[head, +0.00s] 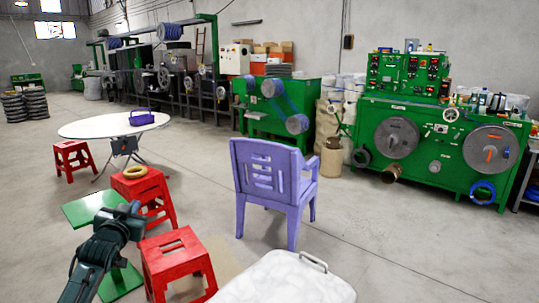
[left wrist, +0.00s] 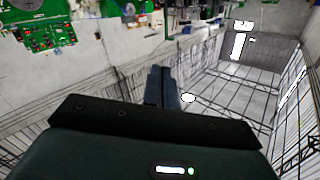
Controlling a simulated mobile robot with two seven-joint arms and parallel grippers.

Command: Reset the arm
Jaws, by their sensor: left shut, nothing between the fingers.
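My left arm comes in at the lower left of the head view. Its gripper (head: 132,208) is over a green-topped stand (head: 85,209) and left of a red stool. In the left wrist view the two dark fingers (left wrist: 162,85) lie together, shut with nothing between them. That view looks out over the room, upside down, with the roof frames low in the picture. My right gripper is in neither view. A blue coil (head: 483,192) hangs low on the front of the green machine at the right.
A red stool (head: 176,258) stands close right of my left gripper. Another red stool (head: 150,190) behind it bears a yellow ring (head: 135,172). A purple chair (head: 270,180) stands mid-room. A white round table (head: 90,127) is farther back. The floor right of the chair is clear.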

